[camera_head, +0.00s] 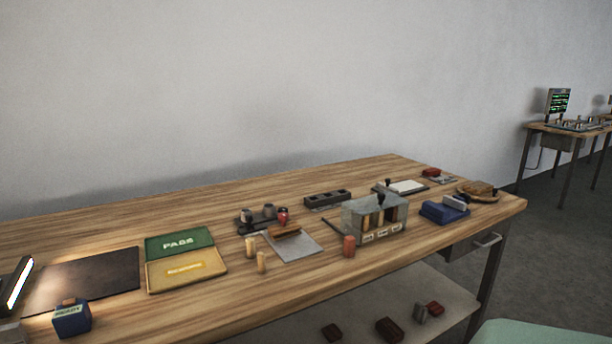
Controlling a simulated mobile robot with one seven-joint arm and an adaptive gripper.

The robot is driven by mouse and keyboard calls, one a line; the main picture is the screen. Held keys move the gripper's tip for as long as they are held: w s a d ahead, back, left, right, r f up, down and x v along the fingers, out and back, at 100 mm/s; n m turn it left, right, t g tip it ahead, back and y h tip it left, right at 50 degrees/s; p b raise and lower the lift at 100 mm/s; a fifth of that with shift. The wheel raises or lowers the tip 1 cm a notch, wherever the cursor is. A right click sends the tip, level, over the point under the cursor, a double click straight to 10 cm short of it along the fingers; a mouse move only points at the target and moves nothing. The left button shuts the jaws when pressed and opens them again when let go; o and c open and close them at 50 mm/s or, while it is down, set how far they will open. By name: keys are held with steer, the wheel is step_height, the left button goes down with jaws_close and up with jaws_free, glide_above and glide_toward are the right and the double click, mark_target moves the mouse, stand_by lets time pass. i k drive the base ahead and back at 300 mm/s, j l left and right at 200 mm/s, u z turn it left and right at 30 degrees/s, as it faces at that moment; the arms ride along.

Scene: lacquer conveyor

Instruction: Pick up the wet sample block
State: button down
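No block carries a readable "wet" mark, so I cannot tell which one is the wet sample block. A glossy reddish-brown block (285,231) lies on a grey sheet (297,246) in the middle of the wooden table (330,182). A small dark red block (431,172) lies near the far right corner. Several dark red and brown blocks, one of them here (389,329), lie on the lower shelf (449,308). My gripper is not in view.
Green (180,243) and yellow (187,269) trays, a dark mat (92,278) and a blue labelled block (72,319) are at left.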

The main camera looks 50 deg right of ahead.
mark_target(477, 189)
steer(key=z, duration=2.5)
steer(key=i+z, duration=0.35)
steer(key=i, duration=0.25)
steer(key=i+j+z, duration=0.15)
steer(key=i+z, duration=0.15)
steer(key=i, duration=0.3)
steer(key=i+j+z, duration=0.15)
steer(key=i+j, duration=0.25)
steer(key=i+j+z, duration=0.2)
steer(key=i+j, duration=0.15)
steer(key=j, duration=0.2)
